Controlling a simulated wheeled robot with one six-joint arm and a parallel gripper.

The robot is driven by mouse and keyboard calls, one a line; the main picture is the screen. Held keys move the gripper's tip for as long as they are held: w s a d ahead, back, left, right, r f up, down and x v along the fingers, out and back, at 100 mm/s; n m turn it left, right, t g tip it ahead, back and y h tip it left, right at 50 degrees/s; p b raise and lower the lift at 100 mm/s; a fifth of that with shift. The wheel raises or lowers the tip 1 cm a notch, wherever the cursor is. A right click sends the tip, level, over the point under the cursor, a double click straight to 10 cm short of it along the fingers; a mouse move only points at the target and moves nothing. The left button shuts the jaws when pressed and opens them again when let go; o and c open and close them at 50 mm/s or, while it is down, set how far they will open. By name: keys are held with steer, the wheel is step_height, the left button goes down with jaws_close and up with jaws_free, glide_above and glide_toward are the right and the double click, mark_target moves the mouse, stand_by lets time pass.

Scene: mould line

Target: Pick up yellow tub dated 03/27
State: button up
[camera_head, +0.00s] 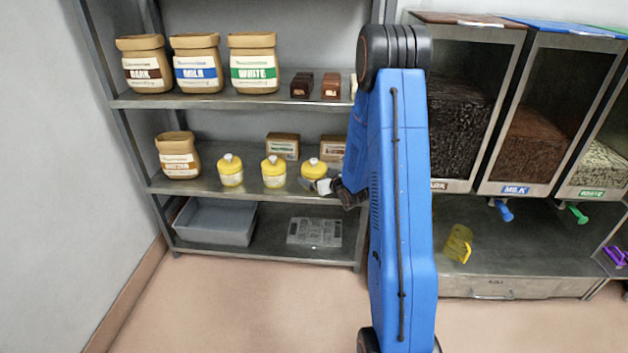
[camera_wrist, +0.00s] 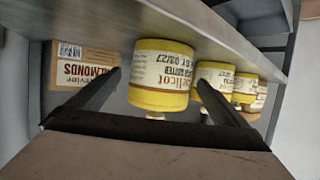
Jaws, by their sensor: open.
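Three yellow tubs with pale caps stand in a row on the middle shelf in the head view: left (camera_head: 230,172), middle (camera_head: 273,173) and right (camera_head: 313,169). My gripper (camera_head: 326,186) is open at the right tub's front right. The wrist view looks upside down. There a yellow tub (camera_wrist: 160,92), its label reading 03/27, appears between my two open fingers (camera_wrist: 158,79). I cannot tell whether they touch it. It seems to be the right tub. A second tub (camera_wrist: 213,74) is beside it, partly behind one finger; its date is not clearly readable.
Behind the tubs stand small brown boxes (camera_head: 283,146); one marked almonds (camera_wrist: 82,68) shows in the wrist view. A brown bag (camera_head: 178,158) stands left on the middle shelf (camera_head: 205,187). A grey bin (camera_head: 215,222) is below. Dispensers (camera_head: 530,145) stand right.

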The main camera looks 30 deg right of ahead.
steer(key=x, duration=0.3)
steer(key=shift+w+f, duration=0.15)
steer(key=shift+w, duration=0.1)
steer(key=shift+c, duration=0.6)
steer(key=c, duration=1.4)
